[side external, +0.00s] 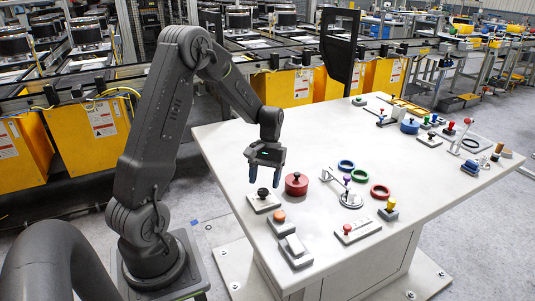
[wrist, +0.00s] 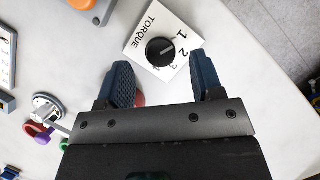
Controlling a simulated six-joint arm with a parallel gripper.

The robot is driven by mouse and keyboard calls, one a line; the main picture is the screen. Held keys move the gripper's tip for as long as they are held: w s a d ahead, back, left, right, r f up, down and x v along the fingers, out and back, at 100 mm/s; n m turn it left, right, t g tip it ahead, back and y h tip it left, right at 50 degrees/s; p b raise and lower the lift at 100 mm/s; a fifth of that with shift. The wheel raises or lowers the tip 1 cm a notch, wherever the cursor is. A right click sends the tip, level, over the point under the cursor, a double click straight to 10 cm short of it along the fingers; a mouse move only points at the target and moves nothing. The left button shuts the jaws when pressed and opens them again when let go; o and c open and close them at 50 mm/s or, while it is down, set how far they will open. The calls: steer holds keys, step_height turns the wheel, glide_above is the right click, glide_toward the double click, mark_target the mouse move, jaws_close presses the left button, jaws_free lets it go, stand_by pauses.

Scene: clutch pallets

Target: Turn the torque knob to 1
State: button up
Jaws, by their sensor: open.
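The torque knob (wrist: 160,51) is a round black dial on a light plate (wrist: 139,46) printed with TORQUE and numbers; 1 and 2 read clearly, and others are partly hidden. A white mark on the knob points roughly toward the 2. In the side external view the knob (side external: 262,193) is near the table's left front edge. My gripper (wrist: 160,84) is open and empty, its blue fingers apart, just short of the knob in the wrist view. In the side external view my gripper (side external: 264,177) hangs above the knob, pointing down.
An orange-topped button block (side external: 279,219) and a white rocker switch (side external: 294,248) are in front. Coloured rings and a purple-topped joystick (side external: 347,190) are farther right.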

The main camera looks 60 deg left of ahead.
steer(key=v, duration=1.1)
steer(key=shift+r, duration=0.15)
steer(key=shift+d, duration=0.1)
steer(key=s+d+r+m+t+y, duration=0.1)
steer(key=s+d+r+m+t, duration=0.3)
steer(key=s+d, duration=0.3)
steer(key=s+d+r+m+t+y, duration=0.2)
steer(key=s+d+r+m+t, duration=0.2)
steer(key=s+d, duration=0.4)
steer(key=d+m, duration=0.1)
steer(key=d, duration=0.6)
steer(key=shift+t, duration=0.4)
